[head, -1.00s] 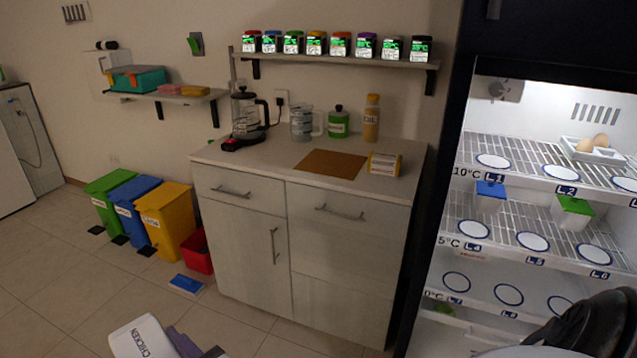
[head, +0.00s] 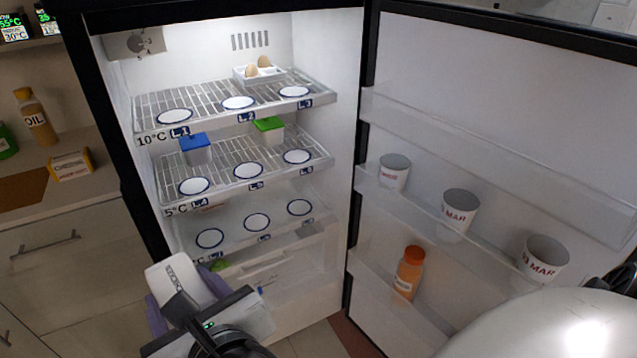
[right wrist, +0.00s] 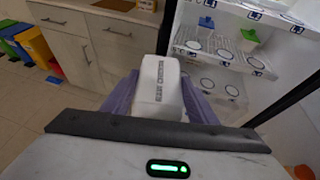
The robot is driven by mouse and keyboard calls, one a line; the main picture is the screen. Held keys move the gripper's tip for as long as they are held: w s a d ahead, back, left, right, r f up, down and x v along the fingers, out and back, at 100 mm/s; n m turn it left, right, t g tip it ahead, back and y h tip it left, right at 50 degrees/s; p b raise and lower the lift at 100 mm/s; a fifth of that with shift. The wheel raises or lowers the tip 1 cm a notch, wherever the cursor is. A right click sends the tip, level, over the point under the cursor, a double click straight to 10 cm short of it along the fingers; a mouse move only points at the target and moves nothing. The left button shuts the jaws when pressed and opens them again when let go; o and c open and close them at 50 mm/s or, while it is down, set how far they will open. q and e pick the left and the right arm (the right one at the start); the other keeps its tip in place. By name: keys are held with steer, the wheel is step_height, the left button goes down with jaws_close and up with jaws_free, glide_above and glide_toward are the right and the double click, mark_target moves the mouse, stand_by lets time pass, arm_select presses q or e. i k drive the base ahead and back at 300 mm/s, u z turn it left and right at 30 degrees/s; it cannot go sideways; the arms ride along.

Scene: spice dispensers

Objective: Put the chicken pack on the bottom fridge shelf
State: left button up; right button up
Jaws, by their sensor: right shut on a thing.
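The chicken pack (head: 180,279) is a white box with dark lettering. My right gripper (head: 176,304), with purple fingers, is shut on it in front of the open fridge, low and left of the shelves. In the right wrist view the pack (right wrist: 161,88) stands out between the purple fingers (right wrist: 160,100). The bottom fridge shelf (head: 235,238) has three white, blue-rimmed round marks, and its surface looks bare. Its label on the left is partly hidden. My left gripper is not in view.
The shelves above hold an egg tray (head: 260,74), a blue-lidded box (head: 196,150) and a green-lidded box (head: 269,130). The open door (head: 470,130) on the right holds cups and an orange-capped bottle (head: 409,272). A counter (head: 50,205) stands left of the fridge.

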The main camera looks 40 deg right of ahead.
mark_target(253, 215)
steer(key=z, duration=0.55)
steer(key=i, duration=1.35)
steer(key=u, duration=0.1)
